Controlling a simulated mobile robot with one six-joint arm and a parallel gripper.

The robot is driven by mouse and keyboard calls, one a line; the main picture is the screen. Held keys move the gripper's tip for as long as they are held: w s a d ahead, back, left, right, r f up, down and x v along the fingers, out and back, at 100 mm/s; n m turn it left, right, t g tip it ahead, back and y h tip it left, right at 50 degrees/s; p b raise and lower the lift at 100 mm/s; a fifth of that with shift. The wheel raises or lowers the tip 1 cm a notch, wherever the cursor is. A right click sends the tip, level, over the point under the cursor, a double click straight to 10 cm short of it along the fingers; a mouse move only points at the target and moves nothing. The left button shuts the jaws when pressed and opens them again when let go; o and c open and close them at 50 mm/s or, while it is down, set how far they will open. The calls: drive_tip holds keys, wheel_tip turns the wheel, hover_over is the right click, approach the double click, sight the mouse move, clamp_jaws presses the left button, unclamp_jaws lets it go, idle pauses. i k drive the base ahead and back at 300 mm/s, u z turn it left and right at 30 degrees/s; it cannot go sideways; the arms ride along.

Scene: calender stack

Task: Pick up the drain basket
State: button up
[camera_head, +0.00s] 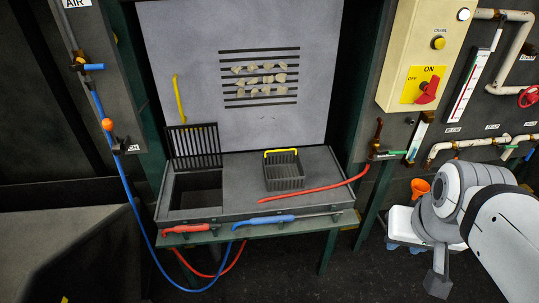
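The drain basket (284,177) is a small dark grey slatted basket with a yellow handle along its top back edge. It sits upright on the right part of the grey bench top, right of a square opening. My gripper (437,284) shows at the lower right, at the end of my white and grey arm. It hangs low, apart from the basket and to its right. Its fingers are too small and dark to tell whether they are open or shut.
An open black grate (194,146) stands behind the square opening (196,190). A red hose (313,188) crosses the bench in front of the basket. Red (190,228) and blue (263,221) handled tools lie along the front edge. A control box (425,50) and pipes are at right.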

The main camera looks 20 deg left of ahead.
sight(284, 171)
drive_tip(key=u, duration=2.05)
drive_tip(key=i, duration=1.05)
drive_tip(key=z, duration=2.05)
drive_tip(key=i, duration=0.5)
drive_tip(key=u, duration=0.15)
